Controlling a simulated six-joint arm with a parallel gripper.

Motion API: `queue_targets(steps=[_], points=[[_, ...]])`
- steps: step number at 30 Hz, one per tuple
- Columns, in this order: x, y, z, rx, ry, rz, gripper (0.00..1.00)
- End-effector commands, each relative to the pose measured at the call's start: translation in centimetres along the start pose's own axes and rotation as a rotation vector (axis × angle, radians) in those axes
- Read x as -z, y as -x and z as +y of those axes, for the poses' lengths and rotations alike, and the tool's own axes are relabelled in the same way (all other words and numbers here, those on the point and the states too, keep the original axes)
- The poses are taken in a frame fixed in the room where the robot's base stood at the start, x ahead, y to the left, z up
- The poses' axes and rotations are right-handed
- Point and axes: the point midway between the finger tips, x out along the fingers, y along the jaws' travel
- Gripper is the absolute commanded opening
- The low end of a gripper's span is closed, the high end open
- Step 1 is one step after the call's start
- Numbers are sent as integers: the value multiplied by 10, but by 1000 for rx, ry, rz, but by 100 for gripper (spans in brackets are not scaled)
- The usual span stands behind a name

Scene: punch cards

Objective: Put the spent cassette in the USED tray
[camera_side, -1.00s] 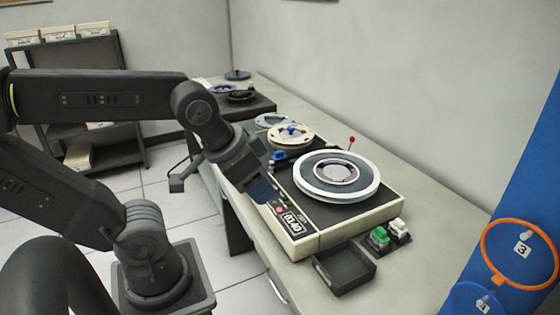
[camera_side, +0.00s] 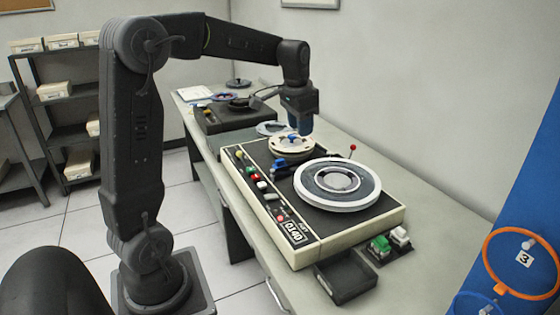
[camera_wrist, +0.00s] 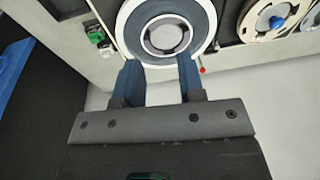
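My gripper (camera_side: 302,125) points down over the far side of the bench, beside a cream reel with a blue hub (camera_side: 288,146). In the wrist view my gripper (camera_wrist: 160,78) has its two blue fingers spread apart with nothing held between them. A small black open tray (camera_side: 347,290) sits at the front of the bench, and a dark corner of it shows in the wrist view (camera_wrist: 65,6). I see no USED label on it. I cannot pick out a cassette in either view.
A tape machine (camera_side: 327,236) with a large white-rimmed reel (camera_side: 338,186) fills the middle of the bench. A red-tipped lever (camera_side: 352,148) stands up behind it. A blue panel with an orange ring (camera_side: 487,253) stands at far right.

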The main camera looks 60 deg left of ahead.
Motion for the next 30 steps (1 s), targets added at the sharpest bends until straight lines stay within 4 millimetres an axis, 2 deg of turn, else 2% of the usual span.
queue_targets(steps=[1, 6, 9, 12, 17, 23, 30], points=[[9, -17, -27, -8, 8, -33, 36], [23, -66, -102, -38, 6, -109, 36], [22, -91, -136, -57, 5, -139, 36], [19, -109, -158, -72, 2, -158, 36], [16, -121, -172, -82, -1, -169, 36], [14, -134, -171, -84, -1, -172, 36], [10, -160, -168, -84, -1, -172, 36]])
